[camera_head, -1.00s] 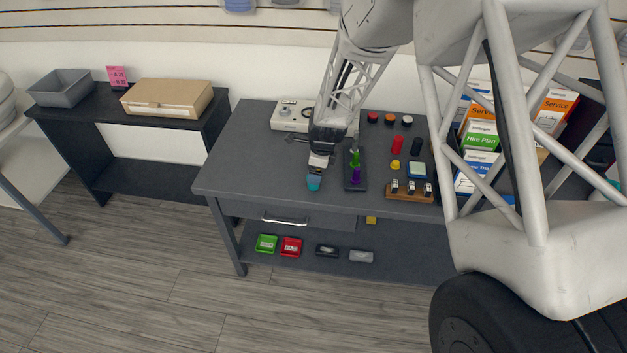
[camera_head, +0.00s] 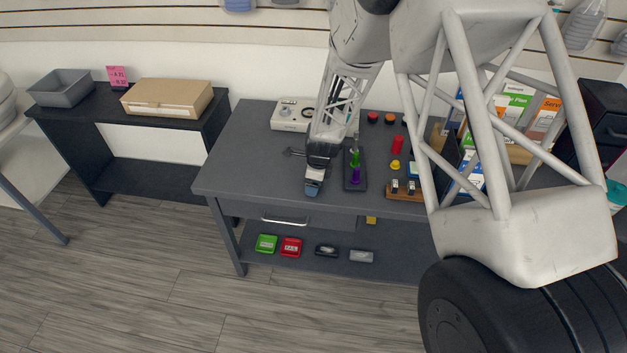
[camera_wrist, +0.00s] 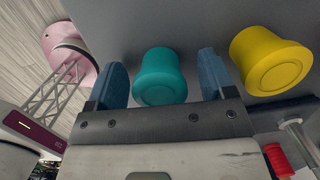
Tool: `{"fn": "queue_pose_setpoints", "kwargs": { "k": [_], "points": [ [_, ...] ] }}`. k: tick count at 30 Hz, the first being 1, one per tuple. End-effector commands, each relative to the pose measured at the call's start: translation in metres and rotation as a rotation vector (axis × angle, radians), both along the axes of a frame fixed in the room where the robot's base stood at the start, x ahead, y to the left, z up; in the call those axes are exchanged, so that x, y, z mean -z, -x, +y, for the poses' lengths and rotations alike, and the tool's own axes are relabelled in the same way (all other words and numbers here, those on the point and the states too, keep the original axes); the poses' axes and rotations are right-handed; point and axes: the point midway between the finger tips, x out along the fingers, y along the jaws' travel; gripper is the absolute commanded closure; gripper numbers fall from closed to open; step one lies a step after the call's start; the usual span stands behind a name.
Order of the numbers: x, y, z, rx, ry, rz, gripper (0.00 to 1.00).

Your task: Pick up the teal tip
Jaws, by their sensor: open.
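The teal tip (camera_wrist: 160,76) is a short flared cap in the wrist view. It sits between the two blue fingers of my gripper (camera_wrist: 163,84), with a visible gap to the right finger; the left finger is very close to it. I cannot tell whether that finger touches it. In the head view my gripper (camera_head: 313,187) is low over the front part of the grey table, and the teal tip is hidden there. The gripper is open.
A yellow cap (camera_wrist: 271,62) stands close outside the right finger in the wrist view. In the head view a dark stand with green and purple pieces (camera_head: 355,174) is just right of my gripper. The table's left part (camera_head: 238,165) is clear.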

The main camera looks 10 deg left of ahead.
Motion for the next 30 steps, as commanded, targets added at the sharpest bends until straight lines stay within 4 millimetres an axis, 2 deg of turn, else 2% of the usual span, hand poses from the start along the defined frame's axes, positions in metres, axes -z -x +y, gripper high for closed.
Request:
{"fn": "queue_pose_setpoints", "kwargs": {
  "k": [10,20,30],
  "points": [
    [-0.0003,-0.0001,0.0,0.0,0.0,0.0,0.25],
    [-0.0004,-0.0002,-0.0001,0.0,0.0,0.0,0.76],
    [-0.0008,-0.0002,-0.0001,0.0,0.0,-0.001,0.77]
  ]
}}
